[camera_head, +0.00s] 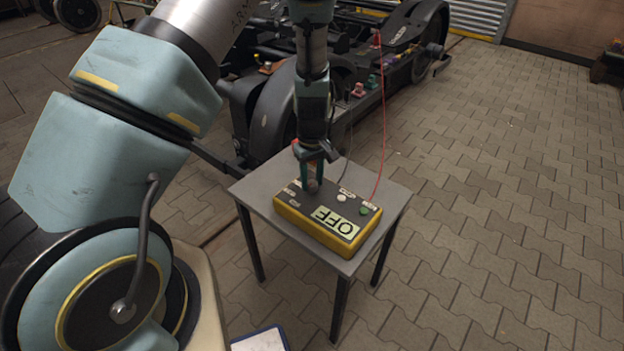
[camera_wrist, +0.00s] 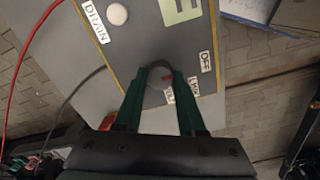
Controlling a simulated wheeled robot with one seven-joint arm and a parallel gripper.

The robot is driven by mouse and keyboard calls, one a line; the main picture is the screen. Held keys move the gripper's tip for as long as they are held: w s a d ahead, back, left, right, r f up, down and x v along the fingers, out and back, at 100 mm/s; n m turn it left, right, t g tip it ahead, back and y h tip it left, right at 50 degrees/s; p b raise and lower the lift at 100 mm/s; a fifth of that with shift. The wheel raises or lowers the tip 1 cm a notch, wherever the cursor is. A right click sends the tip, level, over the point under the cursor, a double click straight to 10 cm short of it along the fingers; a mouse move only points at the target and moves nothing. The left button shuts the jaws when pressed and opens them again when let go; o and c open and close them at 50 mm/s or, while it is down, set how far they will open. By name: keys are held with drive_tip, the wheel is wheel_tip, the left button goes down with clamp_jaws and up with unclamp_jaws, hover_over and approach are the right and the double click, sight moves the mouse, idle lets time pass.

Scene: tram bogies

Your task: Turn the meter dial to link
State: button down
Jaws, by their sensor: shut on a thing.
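The meter (camera_head: 300,222) is a yellow-edged box with a dark grey top on a small grey table. Its display (camera_head: 336,221) reads OFF, turned around in the head view. My gripper (camera_head: 312,185) points down at the dial and is shut on it. In the wrist view the grey round dial (camera_wrist: 158,74) sits between the green fingers, with a small red mark on its right side. An OFF label (camera_wrist: 206,62) lies to the right of the dial, and a LINK label (camera_wrist: 194,85) lies just below that. Another label below the dial is partly hidden by a finger.
A red lead (camera_head: 382,140) and a dark lead run from the meter to the bogie (camera_head: 275,105) behind. A white button (camera_head: 341,198) and a green one (camera_head: 364,211) are on the meter. A clipboard (camera_head: 260,340) lies below the table. Paved floor on the right is clear.

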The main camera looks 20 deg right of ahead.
sight(312, 183)
drive_tip(key=m+b, duration=0.1)
drive_tip(key=m, duration=0.7)
drive_tip(key=shift+m+b, duration=0.3)
idle(0.5)
drive_tip(key=c, duration=0.5)
unclamp_jaws()
drive_tip(key=shift+r, duration=0.1)
wheel_tip(312, 183, up, 11)
drive_tip(key=b, duration=0.1)
drive_tip(key=shift+f, duration=0.2)
